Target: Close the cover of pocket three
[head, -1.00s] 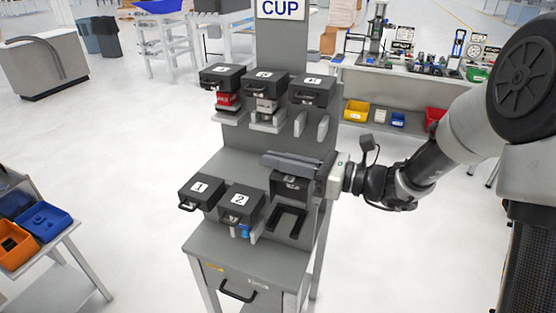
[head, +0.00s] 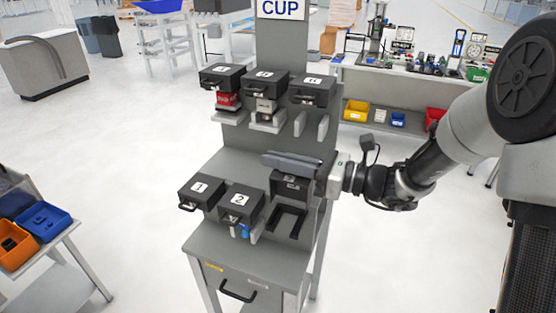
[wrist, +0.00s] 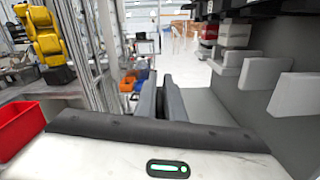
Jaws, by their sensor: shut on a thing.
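Pocket three is the rightmost pocket of the lower row, on the grey stand. Its black cover (head: 289,184) stands raised, with its inner side to the front, above an open dark U-shaped holder (head: 287,220). My gripper (head: 290,160) reaches in from the right, with its long grey fingers lying across the cover's upper edge. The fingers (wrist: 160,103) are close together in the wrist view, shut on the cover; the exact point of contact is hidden. No number shows on the raised cover.
Closed covers 1 (head: 201,190) and 2 (head: 240,202) stand left of pocket three. An upper row of black covers (head: 312,88) is above my gripper. The stand's grey back panel (head: 240,140) is close behind. Open floor lies to the right.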

